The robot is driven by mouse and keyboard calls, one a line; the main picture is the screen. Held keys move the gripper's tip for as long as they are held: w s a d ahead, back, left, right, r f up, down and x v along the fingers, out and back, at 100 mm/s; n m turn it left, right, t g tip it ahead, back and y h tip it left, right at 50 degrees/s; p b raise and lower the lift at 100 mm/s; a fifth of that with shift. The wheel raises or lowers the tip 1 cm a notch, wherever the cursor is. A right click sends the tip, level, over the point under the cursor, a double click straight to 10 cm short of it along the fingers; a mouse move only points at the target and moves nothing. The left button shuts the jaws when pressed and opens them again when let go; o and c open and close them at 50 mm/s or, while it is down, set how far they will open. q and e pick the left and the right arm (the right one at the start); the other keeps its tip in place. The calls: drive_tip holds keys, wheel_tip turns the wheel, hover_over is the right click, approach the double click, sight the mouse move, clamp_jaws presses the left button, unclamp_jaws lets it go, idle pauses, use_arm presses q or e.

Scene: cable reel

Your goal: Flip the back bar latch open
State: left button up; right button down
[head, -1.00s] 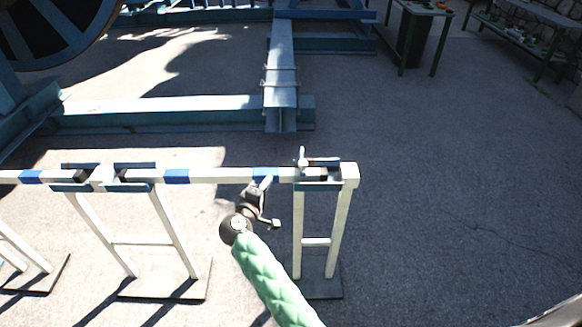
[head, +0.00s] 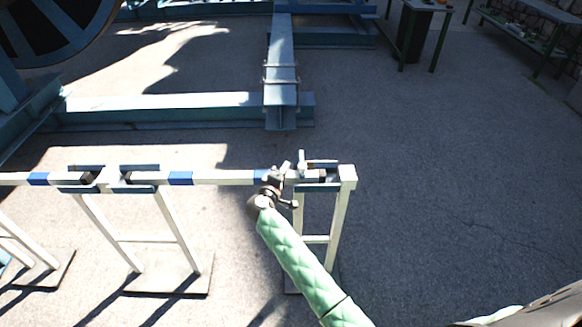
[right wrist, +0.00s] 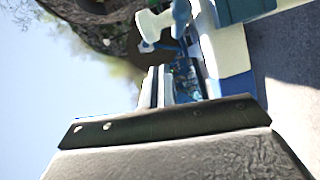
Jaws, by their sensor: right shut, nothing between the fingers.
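The white and blue bar (head: 225,177) runs across white trestles, with its right end on the rightmost trestle (head: 339,225). A small white latch (head: 302,158) stands up at that end, and it also shows in the right wrist view (right wrist: 155,24) on a blue bracket. My right gripper (head: 283,170) is shut and empty, at the bar just left of the latch. In the right wrist view its closed fingers (right wrist: 163,82) point toward the latch, with a small gap visible. My left gripper is not in view.
Another trestle (head: 198,235) holds the bar further left. Behind lie blue steel beams (head: 281,75) and a large reel (head: 60,25) at upper left. A green-legged table (head: 407,35) stands at the back. The paved floor on the right is clear.

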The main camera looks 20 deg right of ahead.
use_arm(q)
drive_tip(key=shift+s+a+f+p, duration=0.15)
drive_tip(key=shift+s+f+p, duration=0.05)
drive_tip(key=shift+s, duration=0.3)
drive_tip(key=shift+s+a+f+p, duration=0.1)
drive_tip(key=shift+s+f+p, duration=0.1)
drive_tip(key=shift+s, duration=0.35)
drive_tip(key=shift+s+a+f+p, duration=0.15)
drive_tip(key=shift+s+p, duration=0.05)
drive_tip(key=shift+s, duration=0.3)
use_arm(e)
drive_tip(key=shift+s+d+f, duration=0.1)
drive_tip(key=shift+s+d, duration=0.15)
drive_tip(key=shift+d, duration=0.25)
drive_tip(key=shift+s+d+f, duration=0.1)
drive_tip(key=shift+s+d, duration=0.15)
drive_tip(key=shift+d, duration=0.2)
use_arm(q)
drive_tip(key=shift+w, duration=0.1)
use_arm(e)
drive_tip(key=shift+d, duration=0.1)
